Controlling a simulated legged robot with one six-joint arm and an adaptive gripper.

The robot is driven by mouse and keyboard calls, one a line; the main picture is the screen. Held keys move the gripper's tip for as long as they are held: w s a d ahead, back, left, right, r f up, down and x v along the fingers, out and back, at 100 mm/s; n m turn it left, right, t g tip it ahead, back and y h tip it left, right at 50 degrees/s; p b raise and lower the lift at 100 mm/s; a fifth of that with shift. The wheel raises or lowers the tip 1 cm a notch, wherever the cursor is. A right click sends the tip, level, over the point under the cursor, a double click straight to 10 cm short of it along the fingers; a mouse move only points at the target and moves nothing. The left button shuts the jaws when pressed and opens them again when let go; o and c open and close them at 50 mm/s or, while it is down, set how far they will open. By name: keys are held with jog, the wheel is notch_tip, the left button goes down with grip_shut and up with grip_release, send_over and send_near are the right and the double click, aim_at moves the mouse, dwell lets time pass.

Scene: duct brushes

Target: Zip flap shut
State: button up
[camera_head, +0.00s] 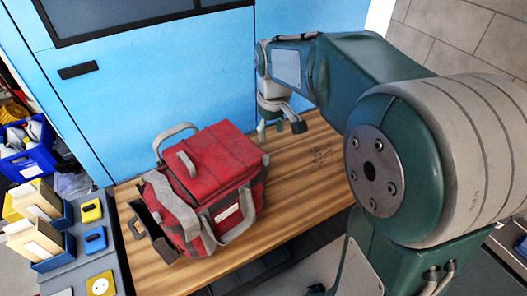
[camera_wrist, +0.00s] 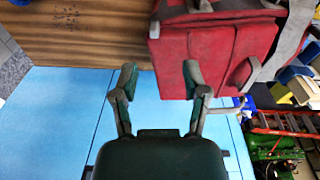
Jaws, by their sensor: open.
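A red bag (camera_head: 213,160) with grey straps and handles stands on a wooden bench top. Its red top flap lies over the top, with a grey handle loop (camera_head: 186,164) on it. I cannot make out the zip or tell how far it is closed. My gripper (camera_head: 282,130) is to the right of and behind the bag, apart from it, above the bench. In the wrist view my gripper (camera_wrist: 157,78) is open and empty, its two fingers spread, with the red bag (camera_wrist: 215,55) beyond them to the upper right.
The wooden bench (camera_head: 285,215) is clear to the right of the bag. A blue cabinet (camera_head: 150,90) stands behind it. At the left are a blue bin (camera_head: 28,160) and card holders (camera_head: 45,258) beside yellow and blue boxes.

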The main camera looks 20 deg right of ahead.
jog(key=n+g, duration=0.1)
send_over(266, 156)
notch_tip(266, 156, down, 4)
jog(key=shift+w+f, duration=0.1)
jog(key=shift+w, duration=0.05)
notch_tip(266, 156, down, 10)
jog(key=shift+f, duration=0.25)
grip_shut()
